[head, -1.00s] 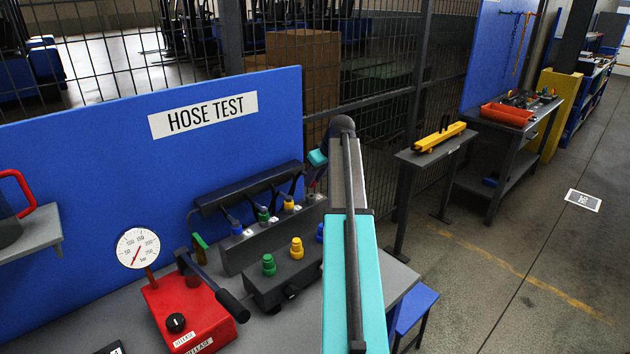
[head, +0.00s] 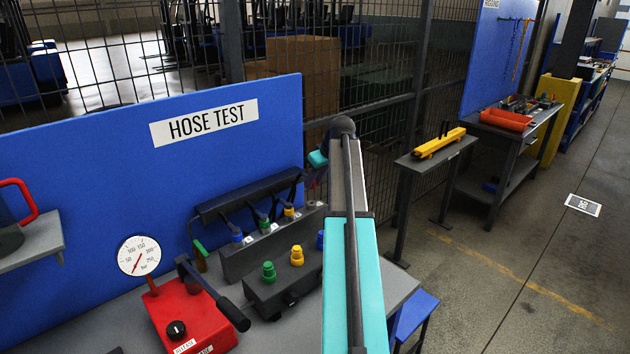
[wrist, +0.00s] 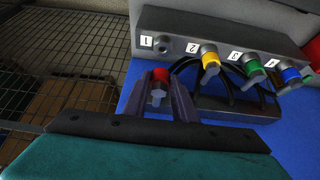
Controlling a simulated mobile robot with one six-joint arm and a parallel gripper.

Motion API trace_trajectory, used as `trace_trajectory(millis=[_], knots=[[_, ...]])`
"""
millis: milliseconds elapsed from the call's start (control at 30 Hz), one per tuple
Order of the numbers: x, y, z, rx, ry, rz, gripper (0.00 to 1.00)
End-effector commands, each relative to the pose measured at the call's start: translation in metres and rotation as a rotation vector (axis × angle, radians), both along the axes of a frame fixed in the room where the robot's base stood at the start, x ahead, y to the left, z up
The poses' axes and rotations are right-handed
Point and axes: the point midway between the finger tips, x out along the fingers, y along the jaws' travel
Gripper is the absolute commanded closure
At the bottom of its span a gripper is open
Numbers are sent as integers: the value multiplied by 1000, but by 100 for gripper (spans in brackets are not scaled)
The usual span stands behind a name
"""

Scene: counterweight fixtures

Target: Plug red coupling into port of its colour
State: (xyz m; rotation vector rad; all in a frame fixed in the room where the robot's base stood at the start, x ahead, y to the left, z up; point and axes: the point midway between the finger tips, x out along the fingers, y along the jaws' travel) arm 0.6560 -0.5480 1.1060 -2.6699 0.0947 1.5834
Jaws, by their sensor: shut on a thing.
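The red coupling (wrist: 160,76) shows in the wrist view as a red band with a pale grey end, between the fingers of my gripper (wrist: 166,88). My gripper is shut on it and holds it beside the grey hose rack (wrist: 222,39), near the place marked 1, where no coloured coupling sits. In the head view my arm hides the red coupling and most of my gripper. The port block (head: 264,296) on the bench shows a green port (head: 269,272), a yellow port (head: 297,256) and part of a blue port (head: 320,240). No red port is visible; my arm covers the block's right end.
The rack holds yellow (wrist: 209,60), green (wrist: 253,68) and blue (wrist: 290,76) couplings with black hoses. A red pump box (head: 190,315) with gauge (head: 139,256) and black-gripped lever stands left of the port block. A blue HOSE TEST panel (head: 90,190) rises behind.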

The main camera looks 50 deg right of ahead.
Motion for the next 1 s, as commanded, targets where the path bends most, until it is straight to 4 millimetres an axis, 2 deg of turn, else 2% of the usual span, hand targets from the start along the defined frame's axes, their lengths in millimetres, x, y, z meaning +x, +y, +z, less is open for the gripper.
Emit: trace_trajectory(millis=[1000], knots=[[-76,5,0,0,-1,-2,100]])
